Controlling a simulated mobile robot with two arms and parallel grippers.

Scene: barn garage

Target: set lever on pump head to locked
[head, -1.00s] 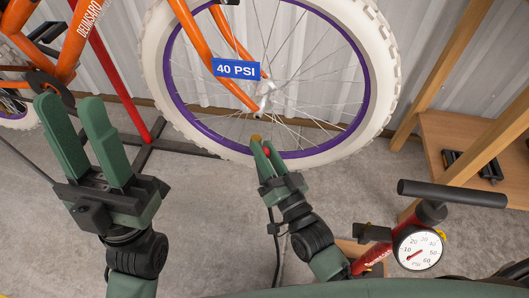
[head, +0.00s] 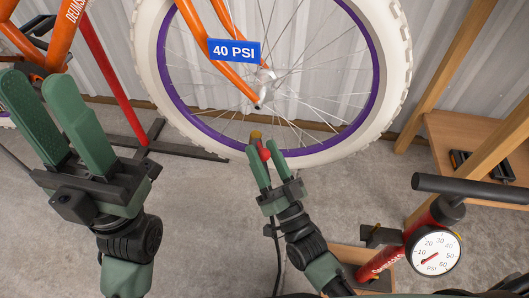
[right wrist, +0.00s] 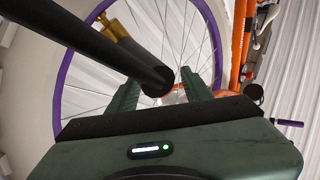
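The pump head, with a brass-coloured part (head: 256,135) and a red part (head: 265,154), is at the bottom of the bicycle wheel's purple rim (head: 310,157). My right gripper (head: 264,147) is there, with its fingers apart on either side of the red part. I cannot tell whether they touch it. In the right wrist view, a black bar (right wrist: 100,45) and the brass-coloured part (right wrist: 115,27) cross in front of the spread fingers. The lever's position is unclear. My left gripper (head: 50,100) is open and empty at the left.
The floor pump (head: 405,245) stands at the lower right with a black handle (head: 470,189) and a round gauge (head: 433,251), its needle near the low end. A 40 PSI label (head: 234,50) shows over the wheel. A wooden shelf (head: 470,125) is at right. Bare floor lies at lower left.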

